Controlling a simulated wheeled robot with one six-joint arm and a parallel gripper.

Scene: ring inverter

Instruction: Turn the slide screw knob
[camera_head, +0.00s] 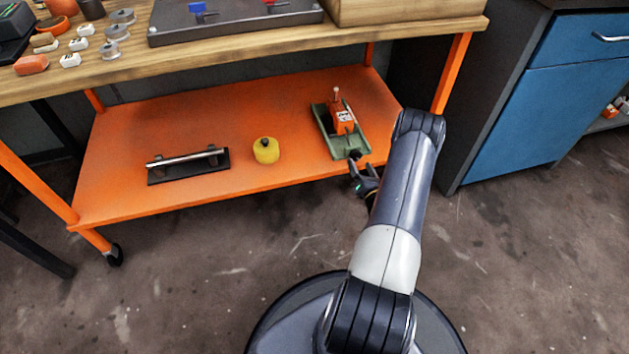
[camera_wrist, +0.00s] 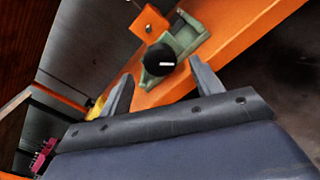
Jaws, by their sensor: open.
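The slide screw has a green base (camera_head: 325,135) with an orange carriage (camera_head: 342,118) on it. It sits at the right end of the orange lower shelf. Its round black knob (camera_wrist: 160,59) with a white mark faces me in the wrist view, at the near end of the green base. My gripper (camera_head: 362,168) is open at the shelf's front edge, close to the knob end. In the wrist view the two fingers stand apart, with the knob appearing between and beyond their tips. I see no contact. In the head view the knob is hard to tell from the dark gripper.
A yellow round object (camera_head: 266,150) and a black fixture with a metal rod (camera_head: 188,164) lie left on the shelf (camera_head: 215,125). The wooden tabletop (camera_head: 260,48) overhangs above. An orange table leg (camera_head: 452,72) and blue cabinet (camera_head: 535,110) stand right.

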